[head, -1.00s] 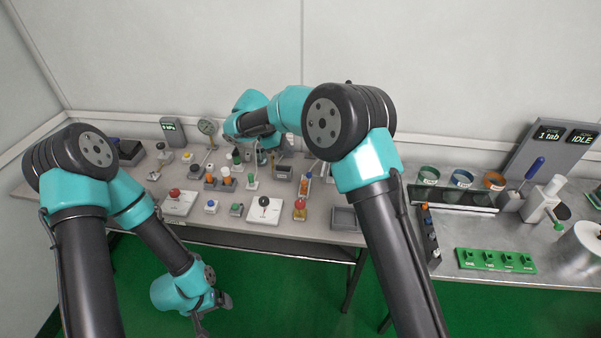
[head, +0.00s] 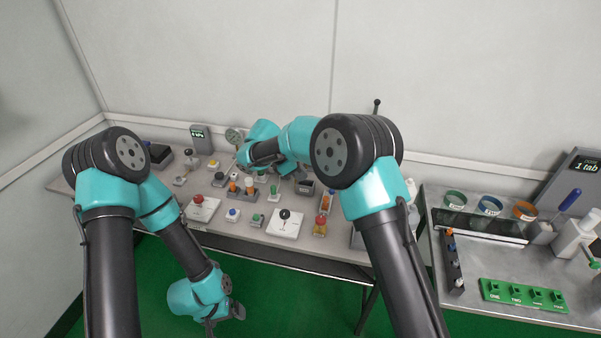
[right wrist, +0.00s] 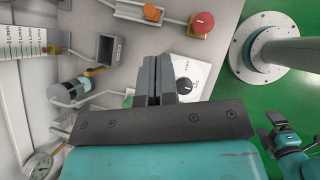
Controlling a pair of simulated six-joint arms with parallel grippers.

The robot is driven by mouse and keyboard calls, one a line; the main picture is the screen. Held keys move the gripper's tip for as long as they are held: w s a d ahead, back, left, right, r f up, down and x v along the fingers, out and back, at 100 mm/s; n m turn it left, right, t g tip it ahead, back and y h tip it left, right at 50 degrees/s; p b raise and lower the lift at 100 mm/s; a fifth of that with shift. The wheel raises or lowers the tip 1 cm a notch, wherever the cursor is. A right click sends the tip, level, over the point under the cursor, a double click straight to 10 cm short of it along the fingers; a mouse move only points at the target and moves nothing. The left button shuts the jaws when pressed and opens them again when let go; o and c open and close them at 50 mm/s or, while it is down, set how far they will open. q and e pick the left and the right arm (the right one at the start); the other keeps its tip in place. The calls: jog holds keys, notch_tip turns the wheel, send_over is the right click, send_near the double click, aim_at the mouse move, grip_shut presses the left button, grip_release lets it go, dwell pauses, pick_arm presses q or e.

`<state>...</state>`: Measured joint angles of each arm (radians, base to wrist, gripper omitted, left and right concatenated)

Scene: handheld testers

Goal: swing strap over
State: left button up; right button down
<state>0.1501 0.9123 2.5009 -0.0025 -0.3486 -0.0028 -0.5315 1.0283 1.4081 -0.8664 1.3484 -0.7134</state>
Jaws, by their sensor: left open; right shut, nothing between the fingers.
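No strap is clearly recognisable. In the right wrist view, a dark-and-pale cylinder (right wrist: 72,92) lies at the left with a thin pale bar and a yellowish piece by it; which part might be a strap I cannot tell. My right gripper (right wrist: 155,62) is shut and empty, above the bench beside a white panel with a black knob (right wrist: 184,84). In the head view its fingers are hidden or too small to make out. My left gripper (head: 228,318) hangs low over the green floor, open and away from the bench; it also shows in the right wrist view (right wrist: 283,118).
A grey open box (right wrist: 110,48) and a red button (right wrist: 201,24) stand near the right gripper. The bench (head: 335,256) is crowded with small testers and a round gauge (head: 234,136). A metal side table (head: 480,262) stands at the right. Floor in front is clear.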

jog(key=d+r+x, duration=0.1)
jog(key=x, duration=0.9)
jog(key=shift+w+d, duration=0.2)
jog(key=shift+d, duration=0.35)
